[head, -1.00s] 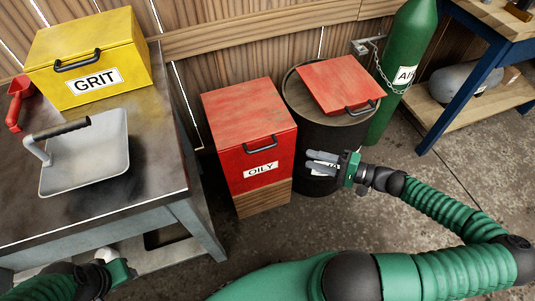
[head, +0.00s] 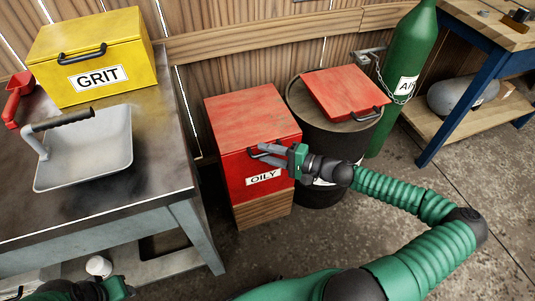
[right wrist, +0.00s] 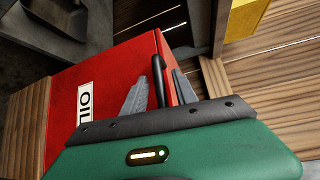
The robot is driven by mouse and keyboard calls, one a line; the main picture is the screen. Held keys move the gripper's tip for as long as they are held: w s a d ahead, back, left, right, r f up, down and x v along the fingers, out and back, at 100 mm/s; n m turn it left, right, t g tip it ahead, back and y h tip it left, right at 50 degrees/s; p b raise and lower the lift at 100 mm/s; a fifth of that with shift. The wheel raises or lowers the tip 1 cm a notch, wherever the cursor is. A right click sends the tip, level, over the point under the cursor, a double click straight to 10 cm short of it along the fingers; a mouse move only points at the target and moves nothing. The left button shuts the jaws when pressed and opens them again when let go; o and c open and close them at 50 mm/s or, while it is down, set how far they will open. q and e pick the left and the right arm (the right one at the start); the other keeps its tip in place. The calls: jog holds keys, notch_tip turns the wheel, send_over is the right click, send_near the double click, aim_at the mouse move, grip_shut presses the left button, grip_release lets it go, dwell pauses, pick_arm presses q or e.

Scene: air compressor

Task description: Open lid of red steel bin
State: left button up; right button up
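The red steel bin (head: 240,165) with an "OILY" label stands on a wooden block, its lid (head: 250,112) closed. A black handle (head: 258,151) is at the front edge of the lid. My right gripper (head: 264,152) is at the handle, coming from the right. In the right wrist view, the black handle (right wrist: 158,80) shows between the two grey fingers of the right gripper (right wrist: 160,95), with gaps visible on both sides. The gripper is open there. My left gripper (head: 112,288) is only partly in view at the bottom left, its fingers not clear.
A dark barrel (head: 325,150) with a loose red lid (head: 345,90) on top stands right beside the bin. A green cylinder (head: 405,60) is behind it.

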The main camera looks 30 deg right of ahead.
jog(key=shift+d+f, duration=0.15)
jog(key=shift+d, duration=0.2)
jog(key=shift+c, duration=1.4)
jog(key=shift+d, duration=0.1)
jog(key=shift+c, duration=1.3)
grip_shut()
jog(key=shift+a, duration=0.3)
